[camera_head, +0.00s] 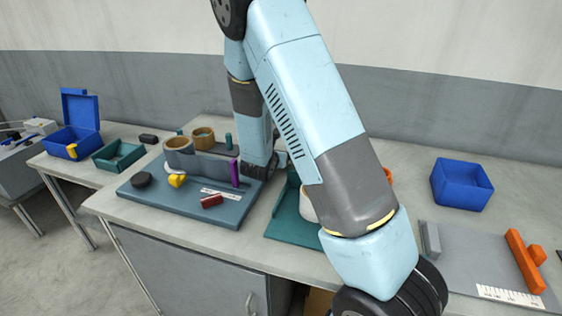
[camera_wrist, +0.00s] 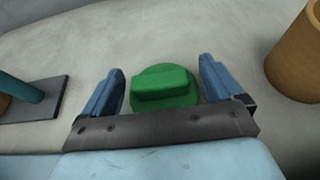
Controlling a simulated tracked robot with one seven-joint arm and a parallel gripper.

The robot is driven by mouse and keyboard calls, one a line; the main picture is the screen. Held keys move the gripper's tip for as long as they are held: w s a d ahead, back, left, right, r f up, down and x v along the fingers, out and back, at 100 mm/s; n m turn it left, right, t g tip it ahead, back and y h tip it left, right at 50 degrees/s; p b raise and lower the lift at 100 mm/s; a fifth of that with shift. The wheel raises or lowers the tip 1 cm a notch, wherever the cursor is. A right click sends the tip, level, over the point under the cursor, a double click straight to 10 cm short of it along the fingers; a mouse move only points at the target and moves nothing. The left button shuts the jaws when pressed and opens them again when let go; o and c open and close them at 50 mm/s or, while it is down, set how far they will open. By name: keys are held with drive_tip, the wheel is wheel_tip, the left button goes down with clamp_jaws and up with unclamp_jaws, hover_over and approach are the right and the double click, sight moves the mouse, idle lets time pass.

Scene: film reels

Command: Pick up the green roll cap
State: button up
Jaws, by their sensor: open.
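The green roll cap (camera_wrist: 165,88) shows in the wrist view, a round green disc with a raised bar-shaped grip on top. It rests on the pale grey surface. My gripper (camera_wrist: 165,80) is open, with one blue finger to the left of the cap and one to the right. Gaps show between the cap and both fingers, and nothing is held. In the head view my arm covers the middle of the bench, and I cannot make out the green cap or my fingertips there.
In the wrist view, a brown cylinder (camera_wrist: 298,55) stands to the right and a teal peg on a dark base (camera_wrist: 50,98) to the left. In the head view, a blue-grey board (camera_head: 165,208) with several parts lies left, and a blue bin (camera_head: 461,184) stands right.

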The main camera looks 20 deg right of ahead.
drive_tip(key=shift+w, duration=0.1)
drive_tip(key=shift+f, duration=0.1)
drive_tip(key=c, duration=1.1)
drive_tip(key=shift+o, duration=0.2)
